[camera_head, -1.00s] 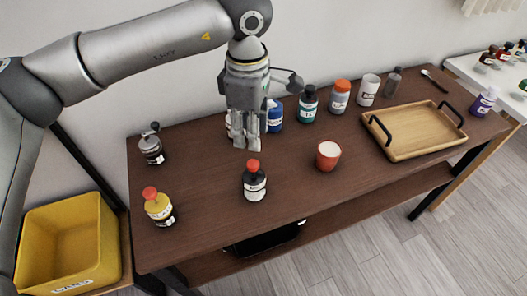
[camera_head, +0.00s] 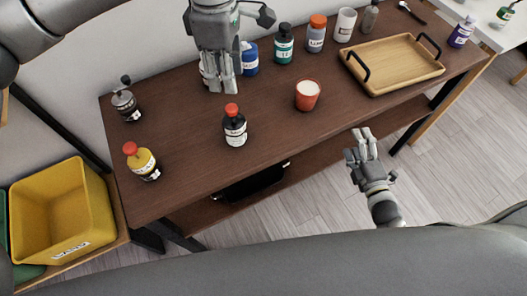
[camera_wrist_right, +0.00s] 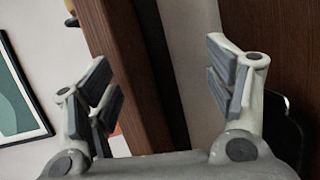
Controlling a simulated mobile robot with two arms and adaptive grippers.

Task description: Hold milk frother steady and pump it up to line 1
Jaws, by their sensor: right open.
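A small silver canister with a dark knob on top (camera_head: 126,104) stands upright at the table's back left; it may be the milk frother, but its label is too small to read. My left gripper (camera_head: 221,88) hangs fingers down over the back middle of the table, to the right of the canister and apart from it. Its fingers hide most of a white item behind them, and its opening is unclear. My right gripper (camera_head: 363,136) is open and empty in front of the table's front edge; its spread fingers show in the right wrist view (camera_wrist_right: 162,82).
A yellow bottle (camera_head: 142,162), a dark red-capped bottle (camera_head: 235,128) and a red cup (camera_head: 307,96) stand on the brown table (camera_head: 185,170). Several bottles line its back. A wooden tray (camera_head: 400,72) lies right. A yellow bin (camera_head: 62,215) is at left.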

